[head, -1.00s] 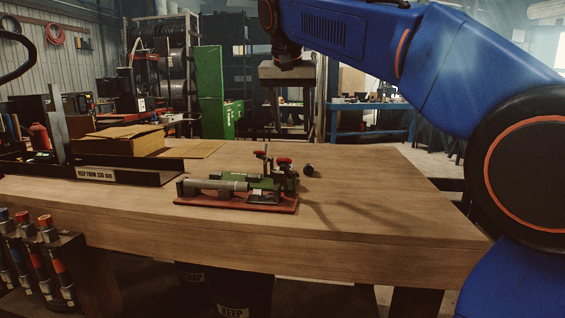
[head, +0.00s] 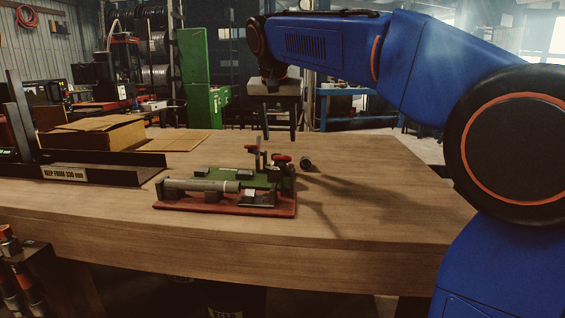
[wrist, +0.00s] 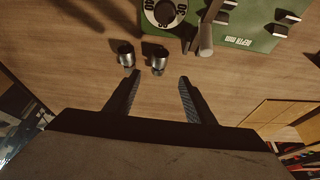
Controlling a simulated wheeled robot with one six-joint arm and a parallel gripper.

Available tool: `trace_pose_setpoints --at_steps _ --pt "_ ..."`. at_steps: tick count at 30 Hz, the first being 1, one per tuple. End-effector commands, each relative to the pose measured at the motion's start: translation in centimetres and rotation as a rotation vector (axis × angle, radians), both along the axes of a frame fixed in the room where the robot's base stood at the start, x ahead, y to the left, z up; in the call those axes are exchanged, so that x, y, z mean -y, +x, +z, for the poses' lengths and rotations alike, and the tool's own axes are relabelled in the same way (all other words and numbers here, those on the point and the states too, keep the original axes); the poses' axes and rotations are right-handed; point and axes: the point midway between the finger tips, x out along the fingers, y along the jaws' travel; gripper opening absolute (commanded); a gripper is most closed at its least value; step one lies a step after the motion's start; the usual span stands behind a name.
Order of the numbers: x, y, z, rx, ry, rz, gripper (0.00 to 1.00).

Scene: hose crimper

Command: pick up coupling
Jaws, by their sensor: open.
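Two small dark metal couplings stand side by side on the wooden table in the wrist view: a left coupling (wrist: 126,55) and a right coupling (wrist: 157,62). In the head view one dark coupling (head: 306,162) shows on the table right of the crimper; I cannot tell which of the two it is. My gripper (wrist: 158,79) is open and empty, its fingertips just short of the couplings in the wrist picture. The right coupling lies between the finger lines, the left one by the left fingertip. In the head view my gripper (head: 279,138) hangs above the table behind the crimper.
The green crimper (head: 250,178) on its red base stands close left of the couplings; its dial and lever show in the wrist view (wrist: 240,25). A cardboard box (head: 95,135) and black tray (head: 110,174) are farther left. The table's right side is clear.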

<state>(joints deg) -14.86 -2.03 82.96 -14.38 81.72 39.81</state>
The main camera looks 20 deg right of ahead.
Motion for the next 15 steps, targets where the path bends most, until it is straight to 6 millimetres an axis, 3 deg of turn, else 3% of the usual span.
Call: trace_pose_setpoints --at_steps 3,15 --pt "0.4 0.6 -1.8 -0.002 0.000 -0.002 0.49" --pt "0.8 1.4 -4.8 -0.002 0.000 0.000 0.49"
